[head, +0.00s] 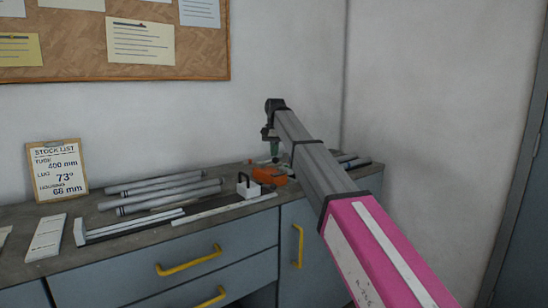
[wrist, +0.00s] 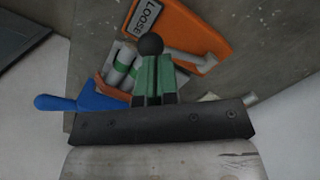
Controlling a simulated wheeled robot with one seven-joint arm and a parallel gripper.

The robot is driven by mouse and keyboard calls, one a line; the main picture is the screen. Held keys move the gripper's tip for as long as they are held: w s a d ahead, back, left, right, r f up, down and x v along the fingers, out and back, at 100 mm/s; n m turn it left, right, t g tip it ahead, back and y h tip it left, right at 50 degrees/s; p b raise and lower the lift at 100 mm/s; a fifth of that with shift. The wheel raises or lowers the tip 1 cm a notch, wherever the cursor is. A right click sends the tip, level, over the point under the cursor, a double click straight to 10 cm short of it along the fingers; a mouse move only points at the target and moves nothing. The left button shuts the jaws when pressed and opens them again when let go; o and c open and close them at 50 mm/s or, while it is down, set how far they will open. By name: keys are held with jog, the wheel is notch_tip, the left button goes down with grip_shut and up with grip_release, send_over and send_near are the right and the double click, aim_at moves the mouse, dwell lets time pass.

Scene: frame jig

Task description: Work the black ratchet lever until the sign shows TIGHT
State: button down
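The orange sign plate (wrist: 185,25) reads LOOSE in the wrist view. The orange jig (head: 269,175) stands on the bench in the head view. The ratchet lever's black ball knob (wrist: 150,44) sits at the tips of my green-padded fingers (wrist: 156,72). The fingers are close together and look shut on the lever just below the knob; its stem is mostly hidden between them. In the head view my gripper (head: 272,148) points down over the jig, and the lever cannot be made out there.
Tubes with green bands (wrist: 122,67) lie left of the knob. A blue handle (wrist: 55,103) sticks out at the left. A stock list clipboard (head: 57,170) leans at the wall.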

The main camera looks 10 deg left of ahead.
notch_tip(320, 180, down, 3)
jog(key=shift+r, duration=0.15)
jog(key=shift+w+a+r, duration=0.1)
jog(key=shift+w+r, duration=0.2)
jog(key=shift+w, duration=0.5)
jog(key=shift+w+r, duration=0.3)
jog(key=shift+w, duration=0.5)
